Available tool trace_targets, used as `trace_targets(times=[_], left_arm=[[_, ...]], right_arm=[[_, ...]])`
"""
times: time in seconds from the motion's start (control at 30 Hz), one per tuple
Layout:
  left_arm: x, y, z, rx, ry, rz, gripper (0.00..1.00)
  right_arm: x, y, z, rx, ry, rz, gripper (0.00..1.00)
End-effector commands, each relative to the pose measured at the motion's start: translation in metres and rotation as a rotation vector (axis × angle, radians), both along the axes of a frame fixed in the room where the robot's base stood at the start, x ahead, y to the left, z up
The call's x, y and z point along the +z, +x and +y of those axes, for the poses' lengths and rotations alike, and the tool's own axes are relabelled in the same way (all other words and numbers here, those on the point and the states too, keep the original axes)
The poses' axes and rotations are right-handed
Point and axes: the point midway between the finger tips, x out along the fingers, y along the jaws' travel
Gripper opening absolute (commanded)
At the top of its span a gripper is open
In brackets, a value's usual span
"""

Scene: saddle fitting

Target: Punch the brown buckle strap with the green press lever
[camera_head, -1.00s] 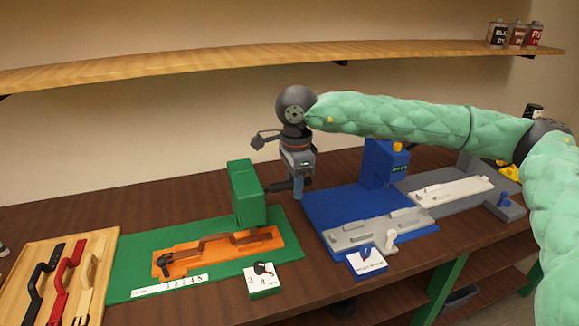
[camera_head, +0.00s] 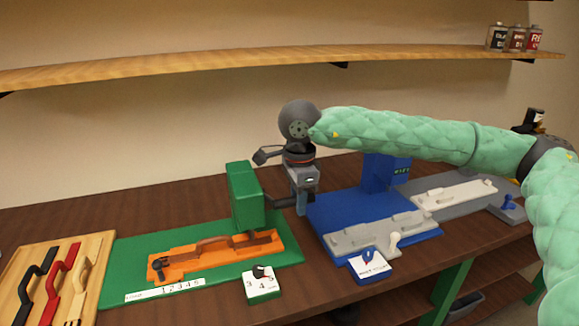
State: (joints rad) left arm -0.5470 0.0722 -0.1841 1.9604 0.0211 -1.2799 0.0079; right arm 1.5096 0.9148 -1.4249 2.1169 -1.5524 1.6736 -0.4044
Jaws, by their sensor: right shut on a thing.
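The green press (camera_head: 246,197) stands on its green base at left of centre. The brown buckle strap (camera_head: 213,244) lies in the orange fixture (camera_head: 190,262) on that base, its right part close to the press head. The dark lever (camera_head: 284,203) sticks out from the right side of the press. My right gripper (camera_head: 301,205) points down at the lever's outer end and is shut on it; the fingers partly hide the grip. My left gripper is not in view.
A wooden tray (camera_head: 101,262) with black, red and tan straps is at the left. A green-sided dial block (camera_head: 262,284) stands in front of the press. The blue station (camera_head: 378,172) with grey fixtures is to the right. A shelf (camera_head: 230,63) runs above.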

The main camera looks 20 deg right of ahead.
Motion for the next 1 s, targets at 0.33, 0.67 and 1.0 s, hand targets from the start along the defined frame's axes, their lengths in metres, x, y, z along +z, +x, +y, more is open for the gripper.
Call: trace_targets(times=[0.33, 0.67, 1.0], left_arm=[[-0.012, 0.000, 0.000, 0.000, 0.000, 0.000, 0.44], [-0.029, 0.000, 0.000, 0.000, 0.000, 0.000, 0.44], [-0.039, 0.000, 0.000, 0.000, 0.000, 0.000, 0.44]], right_arm=[[-0.012, -0.005, 0.000, 0.001, 0.000, 0.002, 0.09], [-0.029, -0.010, 0.000, 0.001, 0.000, 0.002, 0.09], [-0.039, -0.013, 0.000, 0.002, 0.000, 0.003, 0.09]])
